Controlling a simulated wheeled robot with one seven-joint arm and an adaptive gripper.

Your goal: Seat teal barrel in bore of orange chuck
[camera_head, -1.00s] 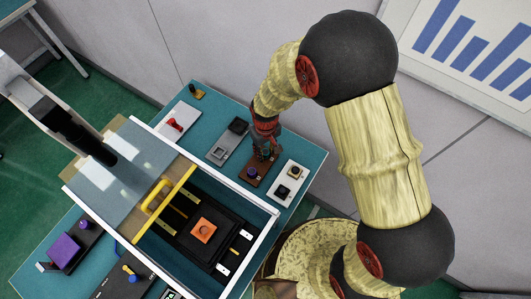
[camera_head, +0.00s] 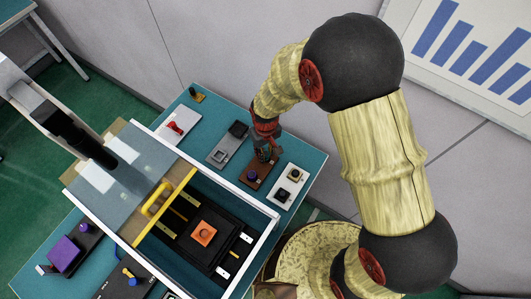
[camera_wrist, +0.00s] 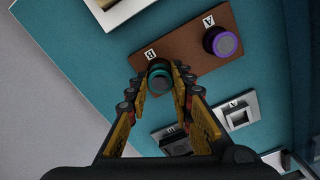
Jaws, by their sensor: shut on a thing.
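The teal barrel (camera_wrist: 158,70) is between the fingertips of my gripper (camera_wrist: 158,84) in the wrist view, with its round end showing. It is over the end marked B of a brown board; I cannot tell whether it is clear of the board. In the head view my gripper (camera_head: 264,153) is at that board, on the back part of the teal bench. The orange chuck (camera_head: 203,233) sits on a black base inside the white-framed enclosure, with a dark round bore in its top. The chuck is outside the wrist view.
The brown board (camera_head: 256,181) also carries a purple-topped part (camera_wrist: 222,41) at A. Grey (camera_head: 229,146) and white (camera_head: 290,185) fixture plates flank it. A clear cover (camera_head: 125,170) with a yellow handle (camera_head: 157,198) spans the enclosure's left part; the chuck's side is uncovered. White frame edges surround it.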

